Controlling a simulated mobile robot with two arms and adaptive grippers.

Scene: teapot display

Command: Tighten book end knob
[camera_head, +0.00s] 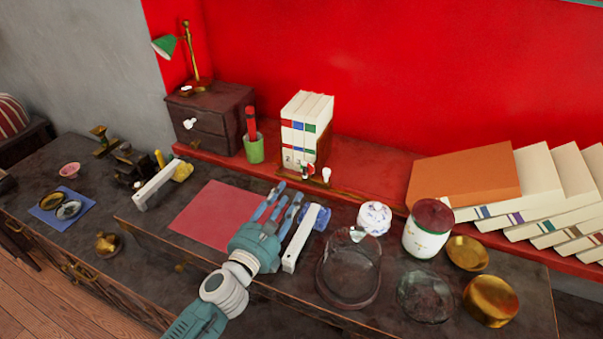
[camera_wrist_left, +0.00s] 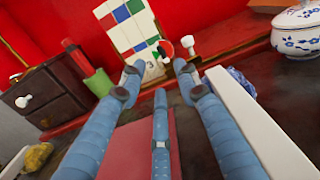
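The book end (camera_head: 323,150) is brown and holds several upright white books (camera_head: 303,112) on the red shelf. A white knob (camera_head: 326,174) stands at its front right, and a small red-and-white knob (camera_head: 307,169) is left of it. In the left wrist view the white knob (camera_wrist_left: 188,43) and the red one (camera_wrist_left: 166,49) lie just beyond the fingertips. My left gripper (camera_head: 284,196) is open and empty, its fingers pointing at the book end from the front. In the wrist view its fingertips (camera_wrist_left: 157,76) are spread, apart from both knobs. My right gripper is not in view.
A white bar (camera_head: 300,238) stands close right of my left gripper, a red mat (camera_head: 215,215) lies left. A green cup (camera_head: 254,149) and small drawers (camera_head: 210,118) are left of the books. A glass dome (camera_head: 348,270) and white-blue pot (camera_head: 374,218) stand right.

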